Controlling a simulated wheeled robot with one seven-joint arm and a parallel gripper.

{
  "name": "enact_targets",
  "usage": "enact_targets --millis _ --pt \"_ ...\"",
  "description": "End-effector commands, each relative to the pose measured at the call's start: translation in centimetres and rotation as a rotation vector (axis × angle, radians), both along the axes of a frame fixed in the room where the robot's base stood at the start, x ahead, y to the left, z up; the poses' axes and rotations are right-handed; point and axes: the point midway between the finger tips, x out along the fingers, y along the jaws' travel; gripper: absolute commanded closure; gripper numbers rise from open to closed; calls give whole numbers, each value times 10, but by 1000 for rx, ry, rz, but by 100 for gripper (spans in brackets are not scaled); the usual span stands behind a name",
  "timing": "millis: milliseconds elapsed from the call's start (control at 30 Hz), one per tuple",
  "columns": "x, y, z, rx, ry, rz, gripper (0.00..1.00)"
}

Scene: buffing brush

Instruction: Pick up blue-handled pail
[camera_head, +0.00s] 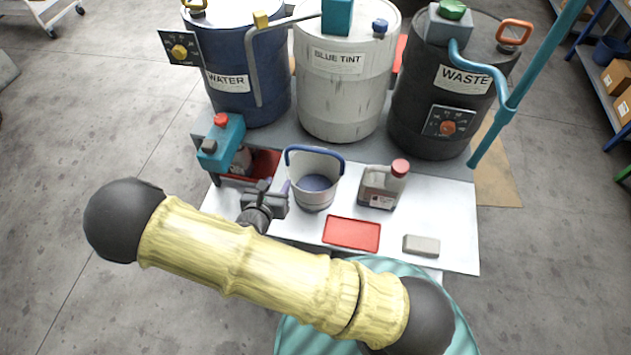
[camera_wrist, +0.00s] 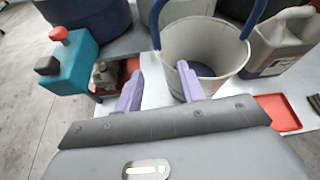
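The pail (camera_head: 313,190) is pale grey with a blue handle (camera_head: 315,152) standing up over its rim. It sits upright on the white table in the middle of the head view, with a bluish inside. In the wrist view the pail (camera_wrist: 204,42) stands just ahead of the fingers, and its blue handle (camera_wrist: 157,22) runs up out of the picture. My gripper (camera_wrist: 160,88) is open, its two purple fingers apart with nothing seen between them. The right finger overlaps the pail's front in the picture; I cannot tell whether it touches. In the head view my gripper (camera_head: 277,188) is left of the pail.
A jug with a red cap (camera_head: 381,186) stands right of the pail. A red tray (camera_head: 351,233) and a grey block (camera_head: 421,245) lie in front. A teal dispenser (camera_head: 222,142) over a red tray is at left. Large water, blue tint and waste drums (camera_head: 343,90) stand behind.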

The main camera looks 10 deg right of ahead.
Motion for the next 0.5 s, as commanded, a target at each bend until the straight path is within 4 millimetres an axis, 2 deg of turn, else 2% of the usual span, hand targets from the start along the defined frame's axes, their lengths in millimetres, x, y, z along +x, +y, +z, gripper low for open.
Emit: enact_targets --millis 200,500 --pt "29 -13 -14 -1 0 -2 61" --pt "34 -14 -15 0 0 0 61"
